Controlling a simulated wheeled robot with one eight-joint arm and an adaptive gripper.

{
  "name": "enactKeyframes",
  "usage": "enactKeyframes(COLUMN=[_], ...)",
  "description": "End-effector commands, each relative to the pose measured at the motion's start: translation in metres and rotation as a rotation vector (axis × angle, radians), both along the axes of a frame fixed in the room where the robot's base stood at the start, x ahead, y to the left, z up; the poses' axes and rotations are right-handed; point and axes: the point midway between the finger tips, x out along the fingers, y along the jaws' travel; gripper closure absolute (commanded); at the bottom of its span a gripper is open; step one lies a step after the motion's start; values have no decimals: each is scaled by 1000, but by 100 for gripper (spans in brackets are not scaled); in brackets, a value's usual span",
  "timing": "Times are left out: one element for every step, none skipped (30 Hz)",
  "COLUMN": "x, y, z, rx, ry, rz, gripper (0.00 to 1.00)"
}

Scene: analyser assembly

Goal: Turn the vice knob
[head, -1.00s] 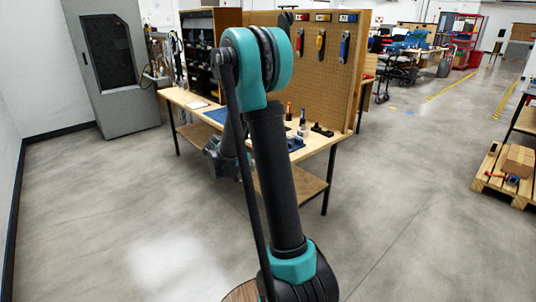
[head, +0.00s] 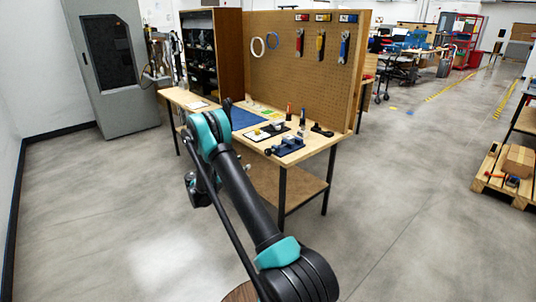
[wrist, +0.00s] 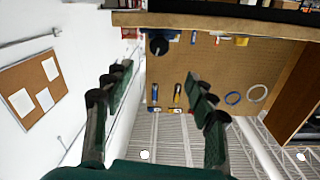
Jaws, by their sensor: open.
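The blue vice (head: 286,146) sits on the workbench near its front right corner in the head view. Its knob is too small to make out clearly. My gripper (wrist: 158,78) is open in the wrist view, with its two dark fingers spread and nothing between them. In the head view my arm stands left of the vice and in front of the bench, and the fingers cannot be made out there. The gripper is apart from the vice. The wrist view is upside down and looks towards the pegboard; I cannot pick out the vice in it for certain.
The wooden workbench (head: 318,147) carries a blue mat (head: 240,117), small bottles and a dark tool (head: 322,130) behind the vice. A pegboard (head: 275,72) with hanging tools and rings stands at its back.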

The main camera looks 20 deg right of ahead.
Motion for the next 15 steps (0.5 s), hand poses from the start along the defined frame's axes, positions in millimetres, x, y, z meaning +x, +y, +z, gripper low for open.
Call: enactKeyframes(x=[1,2,4,5,7,9,11,13,15,17,19,21,23,25,27], y=[-6,-9,-14,-19,-25,-32,-37,-43,-51,-57,-62,-70,-76,-81,-89], z=[0,0,0,0,0,0,0,0,0,0,0,0,0,0,0], rx=[0,0,1,1,1,1,0,1,1,1,1,1,1,1,1], ry=[-1,-1,0,0,0,0,1,1,1,1,1,1,1,1,1], rz=[-2,-2,-3,-4,-4,-4,-4,-5,-4,-4,-4,-4,-4,-4,-4], gripper=[44,44,44,44,44,44,44,44,44,44,44,44,44,44,44])
